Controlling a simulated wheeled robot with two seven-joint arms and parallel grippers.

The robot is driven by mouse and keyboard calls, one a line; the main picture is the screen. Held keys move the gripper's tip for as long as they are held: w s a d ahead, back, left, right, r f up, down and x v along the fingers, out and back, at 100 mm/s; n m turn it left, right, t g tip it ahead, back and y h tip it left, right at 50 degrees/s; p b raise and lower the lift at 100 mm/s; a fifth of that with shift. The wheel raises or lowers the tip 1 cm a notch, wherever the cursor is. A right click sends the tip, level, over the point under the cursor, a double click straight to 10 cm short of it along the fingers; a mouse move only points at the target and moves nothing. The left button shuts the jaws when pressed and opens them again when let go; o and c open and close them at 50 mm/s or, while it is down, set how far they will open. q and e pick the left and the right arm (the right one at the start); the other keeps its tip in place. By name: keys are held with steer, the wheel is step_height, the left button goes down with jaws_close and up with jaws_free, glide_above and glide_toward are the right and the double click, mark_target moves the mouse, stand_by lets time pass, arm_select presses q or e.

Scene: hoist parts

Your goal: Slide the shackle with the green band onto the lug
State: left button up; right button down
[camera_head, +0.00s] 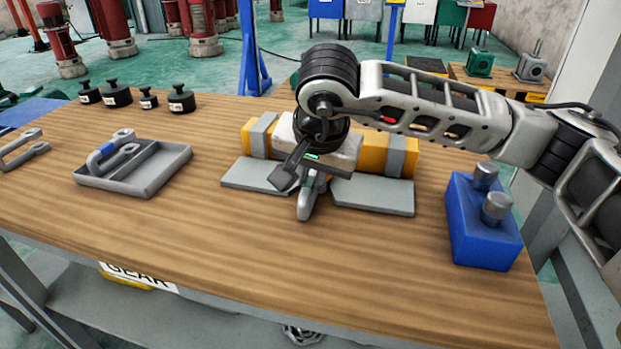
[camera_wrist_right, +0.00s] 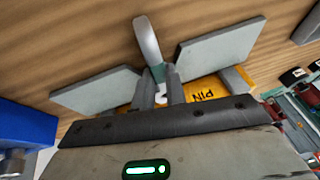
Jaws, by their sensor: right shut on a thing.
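My right gripper (camera_head: 306,172) is shut on a grey shackle (camera_head: 305,203) above the yellow fixture, and the shackle sticks out towards the table's near side. In the right wrist view the shackle (camera_wrist_right: 147,38) extends away from the fingers (camera_wrist_right: 160,92), with a greenish band (camera_wrist_right: 158,73) close to them. The yellow fixture (camera_head: 402,158) has grey straps, and in the wrist view it bears the word PIN. My gripper and arm hide its middle, and I cannot make out the lug. My left gripper is not in view.
Grey plates (camera_head: 373,196) lie either side of the shackle. A blue block (camera_head: 483,240) with two metal pins stands at right. A grey tray (camera_head: 150,182) holds a blue-banded shackle (camera_head: 104,152); another shackle (camera_head: 22,152) lies far left. Black weights (camera_head: 181,101) stand behind. The front table is clear.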

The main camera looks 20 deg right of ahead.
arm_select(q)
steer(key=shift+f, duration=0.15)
arm_select(e)
steer(key=shift+w+d, duration=0.4)
steer(key=shift+w, duration=0.15)
steer(key=c, duration=1.4)
jaws_free()
steer(key=shift+o, duration=0.2)
steer(key=shift+s+r, duration=0.1)
steer(key=shift+r, duration=0.35)
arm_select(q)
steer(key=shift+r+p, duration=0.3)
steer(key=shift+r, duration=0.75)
arm_select(e)
steer(key=v, duration=1.5)
steer(key=shift+r, duration=0.1)
